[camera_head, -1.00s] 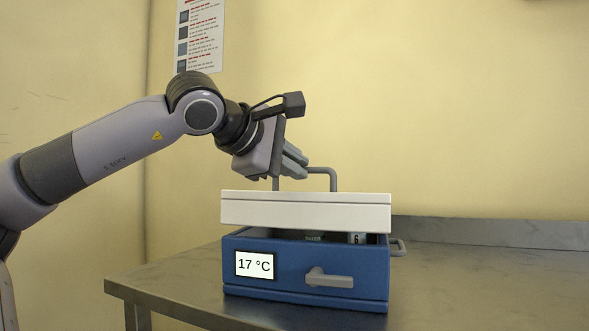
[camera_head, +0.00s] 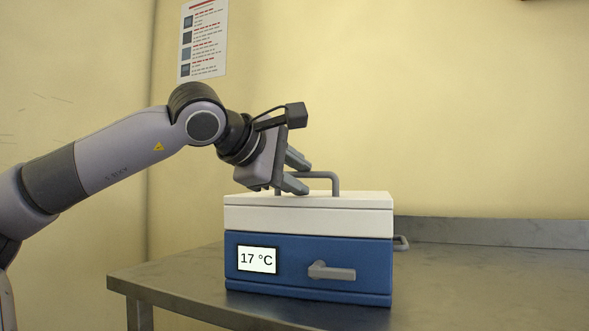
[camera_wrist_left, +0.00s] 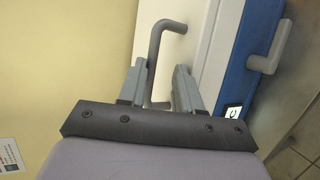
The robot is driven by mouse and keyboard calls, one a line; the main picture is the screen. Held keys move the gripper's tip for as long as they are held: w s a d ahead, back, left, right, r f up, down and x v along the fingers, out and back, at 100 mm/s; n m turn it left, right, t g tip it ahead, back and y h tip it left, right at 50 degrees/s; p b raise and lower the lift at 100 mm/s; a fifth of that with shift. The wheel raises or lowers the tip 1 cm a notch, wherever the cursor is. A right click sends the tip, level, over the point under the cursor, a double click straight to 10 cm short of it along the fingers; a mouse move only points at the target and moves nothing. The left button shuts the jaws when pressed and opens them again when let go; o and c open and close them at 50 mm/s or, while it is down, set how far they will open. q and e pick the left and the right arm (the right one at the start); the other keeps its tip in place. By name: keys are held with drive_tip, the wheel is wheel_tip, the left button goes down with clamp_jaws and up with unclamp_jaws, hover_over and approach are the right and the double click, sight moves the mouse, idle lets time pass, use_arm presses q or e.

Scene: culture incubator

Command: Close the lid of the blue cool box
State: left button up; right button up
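The blue cool box (camera_head: 300,288) stands on the table, with a lit 17 °C display and a grey front latch. Its white lid (camera_head: 310,217) lies level on the blue body, and no gap shows along the front. A grey handle (camera_head: 334,181) rises from the lid's top; it also shows in the wrist view (camera_wrist_left: 155,55). My left gripper (camera_head: 303,173) is at the left part of the handle, fingers spread apart. In the left wrist view my left gripper (camera_wrist_left: 161,70) has the handle's bar between its fingers, nearer one of them. My right gripper is out of view.
The grey metal table (camera_head: 460,285) is clear to the right of the box. A raised back edge (camera_head: 490,232) runs along the wall. A side handle (camera_head: 401,243) juts from the box's right side. A poster (camera_head: 203,40) hangs on the wall.

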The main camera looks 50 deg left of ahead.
use_arm(q)
drive_tip(key=shift+f, duration=0.25)
drive_tip(key=p+v, duration=0.1)
drive_tip(key=v, duration=0.6)
drive_tip(key=shift+r, duration=0.3)
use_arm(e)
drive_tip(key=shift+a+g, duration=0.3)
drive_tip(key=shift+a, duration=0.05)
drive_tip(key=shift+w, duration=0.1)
